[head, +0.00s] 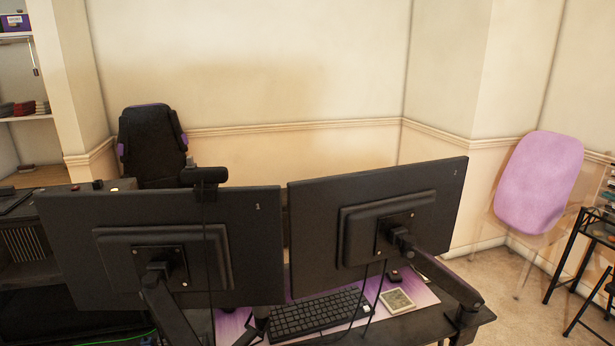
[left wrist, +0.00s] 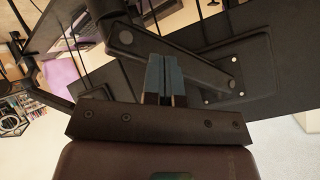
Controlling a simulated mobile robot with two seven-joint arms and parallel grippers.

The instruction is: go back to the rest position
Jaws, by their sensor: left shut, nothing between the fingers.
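My left gripper (left wrist: 165,78) shows in the left wrist view, with its two blue-grey fingers together and nothing between them. Behind the fingers are a black monitor arm (left wrist: 180,62) and the dark back of a monitor (left wrist: 292,65) with its mount plate. I cannot tell whether the fingers touch the arm. Neither gripper shows in the head view, and my right gripper is in neither view.
Two monitors, marked 1 (head: 70,240) and 2 (head: 310,215), stand with their backs to me. Behind them are a keyboard (head: 310,315) and a purple mat (head: 232,325). A black chair (head: 152,145) stands back left, a pink chair (head: 540,182) at right.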

